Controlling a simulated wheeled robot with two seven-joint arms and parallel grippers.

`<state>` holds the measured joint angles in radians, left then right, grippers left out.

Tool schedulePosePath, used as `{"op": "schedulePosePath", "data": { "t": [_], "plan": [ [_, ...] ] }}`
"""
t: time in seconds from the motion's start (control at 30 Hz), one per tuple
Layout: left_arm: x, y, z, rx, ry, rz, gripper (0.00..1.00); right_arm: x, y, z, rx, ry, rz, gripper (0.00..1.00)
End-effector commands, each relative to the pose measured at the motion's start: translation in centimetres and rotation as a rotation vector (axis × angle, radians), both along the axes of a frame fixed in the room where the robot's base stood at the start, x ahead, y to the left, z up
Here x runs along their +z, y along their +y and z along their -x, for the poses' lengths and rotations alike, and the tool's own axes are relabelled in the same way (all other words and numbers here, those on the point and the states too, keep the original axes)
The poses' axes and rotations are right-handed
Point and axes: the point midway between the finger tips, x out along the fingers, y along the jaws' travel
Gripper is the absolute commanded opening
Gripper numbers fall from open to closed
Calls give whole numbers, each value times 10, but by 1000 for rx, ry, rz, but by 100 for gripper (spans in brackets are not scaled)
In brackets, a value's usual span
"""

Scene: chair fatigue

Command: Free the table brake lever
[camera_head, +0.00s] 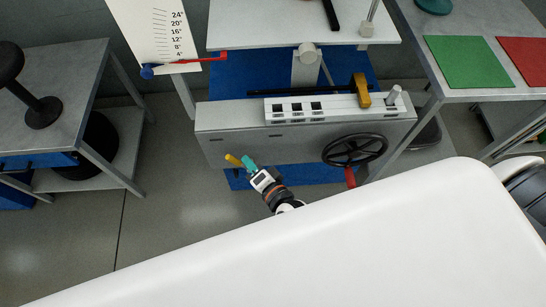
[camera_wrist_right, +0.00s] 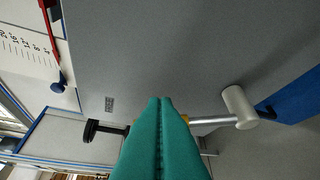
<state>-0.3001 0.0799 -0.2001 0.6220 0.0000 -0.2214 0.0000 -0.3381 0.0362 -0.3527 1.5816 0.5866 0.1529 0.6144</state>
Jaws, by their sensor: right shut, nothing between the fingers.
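A yellow lever handle (camera_head: 233,160), which looks like the brake lever, sticks out below the front face of the grey machine table (camera_head: 220,150). My right gripper (camera_head: 249,162), with teal fingers, is just to its right and looks close. In the right wrist view the teal fingers (camera_wrist_right: 161,101) are pressed together with nothing between them. A bit of yellow (camera_wrist_right: 185,118) shows behind their right side, on a metal rod ending in a grey cylinder (camera_wrist_right: 238,107). The fingers hide part of this rod, and I cannot tell whether they touch it. My left gripper is not in view.
A black handwheel (camera_head: 354,149) with a red handle (camera_head: 350,177) is on the table front, right of my gripper. A white rail (camera_head: 325,108) with a yellow block (camera_head: 361,90) lies on top. A side table (camera_head: 70,85) stands left, with open floor between.

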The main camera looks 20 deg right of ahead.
Motion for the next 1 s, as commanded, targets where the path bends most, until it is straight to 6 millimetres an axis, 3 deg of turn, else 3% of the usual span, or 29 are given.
{"op": "schedulePosePath", "data": {
  "t": [0.3, 1.0],
  "plan": [
    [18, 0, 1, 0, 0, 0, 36, 1, 9, -2, 1, 20, 62, 0],
    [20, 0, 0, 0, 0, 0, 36, -1, 19, -5, 3, 22, 69, 0]
  ]
}}
